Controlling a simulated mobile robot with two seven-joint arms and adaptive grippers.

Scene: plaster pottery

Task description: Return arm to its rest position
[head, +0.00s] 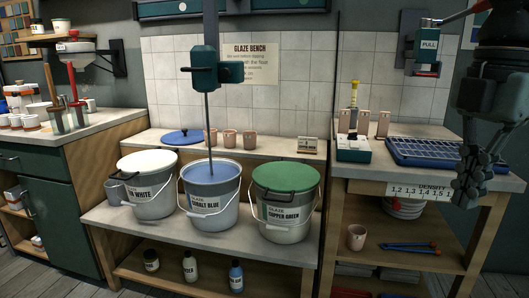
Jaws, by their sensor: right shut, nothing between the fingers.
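My right gripper (466,188) hangs at the right side of the head view, in front of the right-hand bench and its blue tray. It points down, its fingers are together and nothing is held in it. Its dark arm comes in from the upper right corner. My left gripper is not in view.
Three buckets stand on the low bench: a white-lidded one (150,202), an open cobalt blue one (209,210) under a hanging mixer (208,72), and a green-lidded one (284,215). A blue compartment tray (428,153) and a tester (352,149) occupy the right bench.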

